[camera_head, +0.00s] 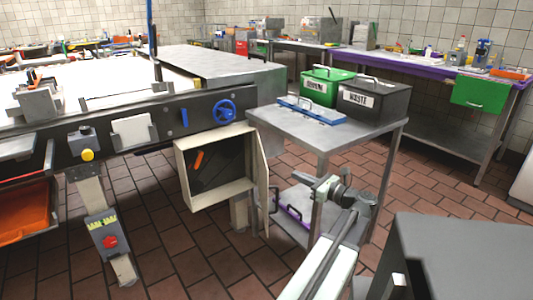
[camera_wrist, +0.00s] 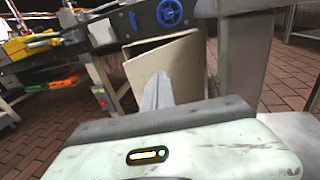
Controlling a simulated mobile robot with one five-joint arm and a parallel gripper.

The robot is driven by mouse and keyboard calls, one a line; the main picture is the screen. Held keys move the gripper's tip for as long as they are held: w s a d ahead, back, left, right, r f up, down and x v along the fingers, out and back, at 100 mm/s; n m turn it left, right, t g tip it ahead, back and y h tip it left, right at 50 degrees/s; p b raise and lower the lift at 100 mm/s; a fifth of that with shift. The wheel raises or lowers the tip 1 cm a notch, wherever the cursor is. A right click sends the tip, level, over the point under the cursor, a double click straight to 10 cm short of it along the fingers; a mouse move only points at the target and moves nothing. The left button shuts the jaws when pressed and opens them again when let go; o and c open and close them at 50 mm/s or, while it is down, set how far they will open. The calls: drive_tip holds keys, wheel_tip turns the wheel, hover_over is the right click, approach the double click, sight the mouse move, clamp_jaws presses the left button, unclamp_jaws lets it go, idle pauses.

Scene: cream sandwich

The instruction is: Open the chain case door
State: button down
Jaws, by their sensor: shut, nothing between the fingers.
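The chain case (camera_head: 183,178) is a beige box under the conveyor's side rail in the head view. Its front stands open, showing a dark inside with an orange part (camera_head: 199,160). The beige chain case door (camera_head: 262,182) stands swung outward at the box's right edge, seen nearly edge-on. In the wrist view a beige panel, likely the door (camera_wrist: 188,70), is behind my fingers. My gripper (camera_head: 318,184) is to the right of the door in the head view. In the wrist view its grey fingers (camera_wrist: 157,85) are together and empty; contact with the panel cannot be told.
A steel table (camera_head: 345,128) with a green bin (camera_head: 325,88) and a dark waste bin (camera_head: 375,100) stands right of the case, close to my arm. A blue handwheel (camera_head: 225,112) is above the case. Tiled floor (camera_head: 215,240) is clear in front.

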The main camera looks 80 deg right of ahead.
wheel_tip(320, 180, up, 14)
drive_tip(key=w+n+p, duration=0.1)
drive_tip(key=p, duration=1.1)
drive_tip(key=w+a+f+n+g+y+p, duration=0.3)
drive_tip(key=w+f+n+g, duration=0.25)
drive_tip(key=w, duration=0.25)
drive_tip(key=w+a+f+n+g+y+p, duration=0.35)
drive_tip(key=w+f+n, duration=0.25)
drive_tip(key=w, duration=0.2)
drive_tip(key=w+a+r+n+g+h+p, duration=0.1)
drive_tip(key=w+r+n+g+h+p, duration=0.4)
drive_tip(key=n+g, duration=0.7)
drive_tip(key=s+d+f+n+t+b, duration=0.1)
drive_tip(key=s+d+f+n+b, duration=0.1)
drive_tip(key=s+d+f+b, duration=0.4)
drive_tip(key=shift+s+d+f+b, duration=0.35)
drive_tip(key=shift+s+b, duration=0.4)
drive_tip(key=shift+b, duration=0.05)
drive_tip(key=shift+t+y, duration=0.25)
drive_tip(key=shift+t, duration=0.05)
